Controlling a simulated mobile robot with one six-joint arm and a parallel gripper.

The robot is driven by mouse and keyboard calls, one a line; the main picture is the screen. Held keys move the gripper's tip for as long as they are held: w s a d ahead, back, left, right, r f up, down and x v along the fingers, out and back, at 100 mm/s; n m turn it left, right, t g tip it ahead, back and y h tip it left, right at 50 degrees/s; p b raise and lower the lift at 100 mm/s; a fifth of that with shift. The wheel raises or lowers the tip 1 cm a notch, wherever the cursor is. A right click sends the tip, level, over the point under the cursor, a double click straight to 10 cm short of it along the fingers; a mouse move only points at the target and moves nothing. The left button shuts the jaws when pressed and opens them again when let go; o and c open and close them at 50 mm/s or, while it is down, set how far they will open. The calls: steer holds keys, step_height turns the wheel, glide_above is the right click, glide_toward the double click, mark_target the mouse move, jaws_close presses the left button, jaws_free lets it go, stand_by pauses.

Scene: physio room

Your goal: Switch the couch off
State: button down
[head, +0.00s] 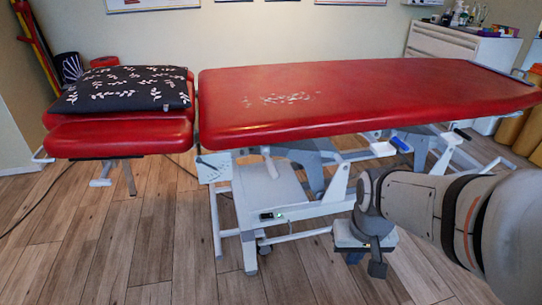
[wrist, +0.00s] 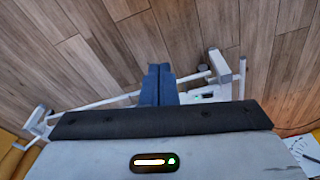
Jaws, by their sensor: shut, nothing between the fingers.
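The couch (head: 360,95) has a red padded top on a white frame. A small black power switch (head: 266,216) with a lit green light beside it sits low on the couch's white base. In the wrist view, a small green light (wrist: 209,96) shows on the frame just right of my fingers. My gripper (head: 368,265) is shut and empty, low in front of the couch and to the right of the switch, apart from it. Its blue-grey fingers also show in the wrist view (wrist: 158,84), over the wooden floor.
A black patterned pillow (head: 125,88) lies on the separate red head section at left. White frame bars and levers (head: 340,180) run under the couch top. A dark cable (head: 50,192) lies on the floor at left. A white cabinet (head: 455,50) stands behind at right. Front floor is clear.

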steer(key=w+a+f+t+p, duration=0.1)
steer(key=w+a+f+t, duration=0.2)
steer(key=w, duration=0.6)
steer(key=w+a+f+n+t+y, duration=0.1)
steer(key=w+a+f, duration=0.1)
steer(key=w+f, duration=0.5)
steer(key=w+a+f+t+p, duration=0.1)
steer(key=w+a+t, duration=0.15)
steer(key=w, duration=0.85)
steer(key=w+a+f+t+y, duration=0.1)
steer(key=a+f+t, duration=0.1)
steer(key=f, duration=0.4)
steer(key=w+a+f+t+y+p, duration=0.1)
steer(key=w+a+f+t, duration=0.1)
steer(key=a+f, duration=0.2)
steer(key=w+a+f+n+t+y, duration=0.1)
steer(key=w+a+f+t, duration=0.1)
steer(key=a+f, duration=0.2)
step_height(320, 180, down, 4)
steer(key=shift+w+r+p, duration=0.15)
steer(key=shift+r+p, duration=0.05)
steer(key=shift+p, duration=0.1)
steer(key=shift+t, duration=0.25)
